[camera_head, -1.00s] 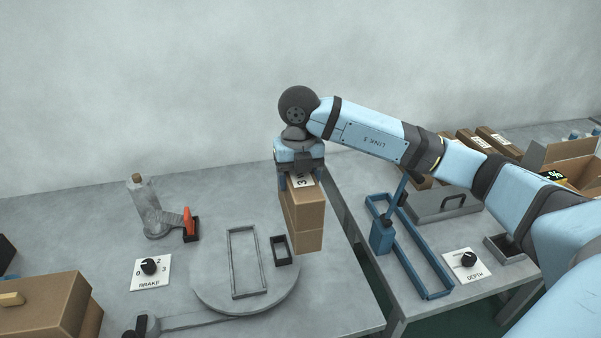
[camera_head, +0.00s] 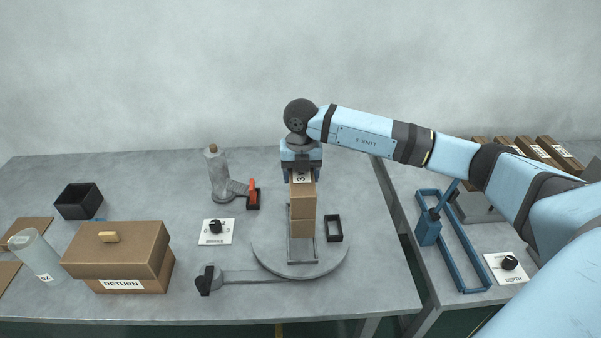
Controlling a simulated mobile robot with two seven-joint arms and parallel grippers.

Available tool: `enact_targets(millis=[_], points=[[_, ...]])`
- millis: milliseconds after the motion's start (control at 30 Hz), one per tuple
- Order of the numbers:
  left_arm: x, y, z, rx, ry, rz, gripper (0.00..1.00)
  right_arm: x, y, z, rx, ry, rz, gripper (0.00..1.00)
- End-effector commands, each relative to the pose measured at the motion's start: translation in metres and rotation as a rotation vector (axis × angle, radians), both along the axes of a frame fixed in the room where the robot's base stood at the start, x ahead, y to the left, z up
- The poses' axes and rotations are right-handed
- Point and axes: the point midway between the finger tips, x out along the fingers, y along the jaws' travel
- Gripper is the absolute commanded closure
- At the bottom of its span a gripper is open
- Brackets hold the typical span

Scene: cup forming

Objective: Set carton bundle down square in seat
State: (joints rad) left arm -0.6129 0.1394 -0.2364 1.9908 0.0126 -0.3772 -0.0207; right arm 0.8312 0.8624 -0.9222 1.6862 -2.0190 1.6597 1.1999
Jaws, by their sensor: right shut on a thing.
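The carton bundle (camera_head: 303,212) is a tan upright block with a white label near its top. My right gripper (camera_head: 301,172) is shut on its top end and holds it from above. A thin grey rectangular frame, which looks like the seat (camera_head: 303,262), lies on a round grey plate (camera_head: 330,266). The bundle appears in line with this frame and hides much of it. I cannot tell whether its lower end is inside the frame or still above it. My left gripper is not in view.
A small black open holder (camera_head: 334,228) stands just right of the bundle. A grey post with a red-handled part (camera_head: 253,192) is to the left. A brown RETURN box (camera_head: 118,257) stands at front left. A blue frame (camera_head: 464,255) lies on the right table.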

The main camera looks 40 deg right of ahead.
Motion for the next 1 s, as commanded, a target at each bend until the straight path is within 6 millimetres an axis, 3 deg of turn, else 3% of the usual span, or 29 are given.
enact_targets(millis=[367,1000], points=[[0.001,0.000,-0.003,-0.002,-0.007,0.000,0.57,0.000,0.000,-0.006,0.000,-0.001,0.000,1.00],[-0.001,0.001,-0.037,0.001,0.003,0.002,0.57,0.000,0.000,-0.051,0.000,-0.002,0.000,1.00]])
